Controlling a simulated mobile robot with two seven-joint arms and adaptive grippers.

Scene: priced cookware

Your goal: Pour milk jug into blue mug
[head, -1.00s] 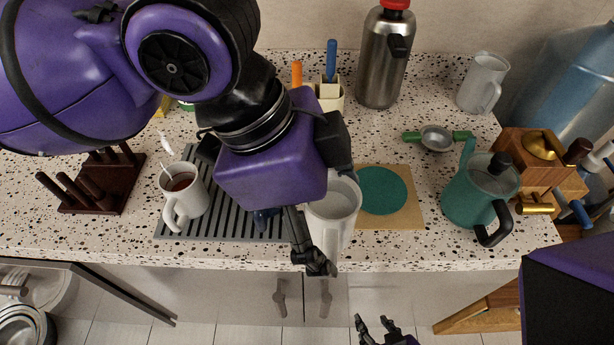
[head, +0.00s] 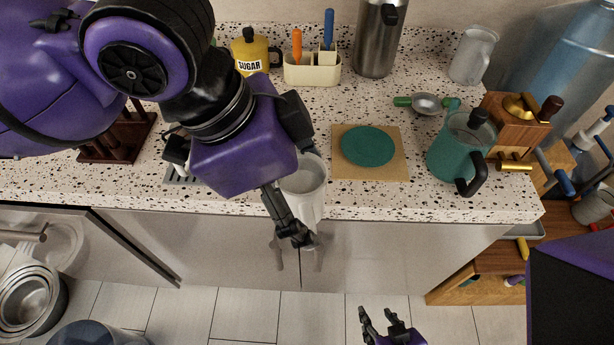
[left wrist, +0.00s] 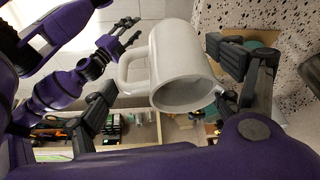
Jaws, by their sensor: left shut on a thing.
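My left gripper (head: 298,188) is shut on a white handled jug (head: 311,203), which I take for the milk jug. It is held at the counter's front edge, mouth up in the head view. The left wrist view shows the jug (left wrist: 180,62) between the two fingers, its handle towards the left. A white mug (head: 174,150) is mostly hidden behind my left gripper, at the left on the grey drain mat (head: 180,179). I cannot make out a blue mug. My right gripper (head: 388,326) is open and empty, low in front of the counter.
A green disc (head: 368,146) on a tan board lies right of the held jug. A teal kettle (head: 458,150), a strainer (head: 428,104) and a frosted pitcher (head: 472,56) stand further right. A steel flask (head: 379,40), sugar pot (head: 254,52) and utensil holder (head: 311,72) line the back.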

